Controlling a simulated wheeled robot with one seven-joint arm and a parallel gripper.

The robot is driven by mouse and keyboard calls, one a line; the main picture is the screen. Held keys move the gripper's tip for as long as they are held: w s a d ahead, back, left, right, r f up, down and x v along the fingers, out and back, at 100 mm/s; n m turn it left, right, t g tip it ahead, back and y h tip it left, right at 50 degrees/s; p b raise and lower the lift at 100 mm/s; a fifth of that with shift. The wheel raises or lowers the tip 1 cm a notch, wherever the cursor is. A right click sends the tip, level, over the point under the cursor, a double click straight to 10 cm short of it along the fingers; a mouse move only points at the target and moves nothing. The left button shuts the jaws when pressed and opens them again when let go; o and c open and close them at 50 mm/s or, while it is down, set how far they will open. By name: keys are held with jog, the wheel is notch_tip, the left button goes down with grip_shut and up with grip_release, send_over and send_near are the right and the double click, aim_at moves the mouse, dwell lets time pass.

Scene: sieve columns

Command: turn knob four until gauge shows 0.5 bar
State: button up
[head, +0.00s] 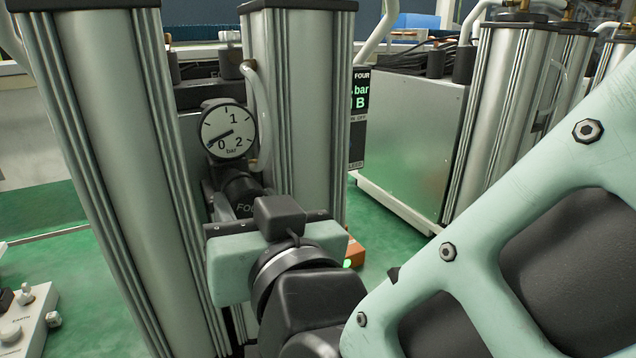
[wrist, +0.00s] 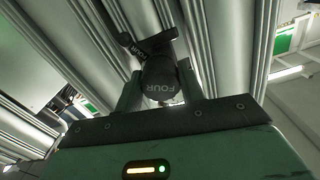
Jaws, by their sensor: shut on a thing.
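Knob four (head: 240,192) is a black knob below the gauge, with part of its label "FOUR" showing. In the wrist view the knob (wrist: 160,82) sits between the two fingers of my gripper (wrist: 159,92), its "FOUR" label upside down. The round white gauge (head: 228,131) is marked 0, 1 and 2 bar. Its dark needle points to the lower left, at or very near 0.
Tall metal columns (head: 115,150) and (head: 300,120) stand close on both sides of the gauge and knob. A hose (head: 262,100) runs beside the gauge. A small display (head: 361,90) marked FOUR is partly hidden. Green floor (head: 390,235) is open to the right.

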jog(key=m+b, duration=0.5)
jog(key=b, duration=0.1)
jog(key=shift+f+m+b, duration=0.25)
jog(key=shift+m+b, duration=0.05)
jog(key=shift+m, duration=0.1)
jog(key=m+b, duration=0.3)
jog(key=b, duration=0.1)
jog(key=shift+r, duration=0.1)
jog(key=shift+r+m+b, duration=0.1)
jog(key=shift+m+b, duration=0.35)
jog(key=shift+m, duration=0.35)
jog(key=o, duration=1)
jog(key=shift+c, duration=0.2)
jog(key=shift+s, duration=0.1)
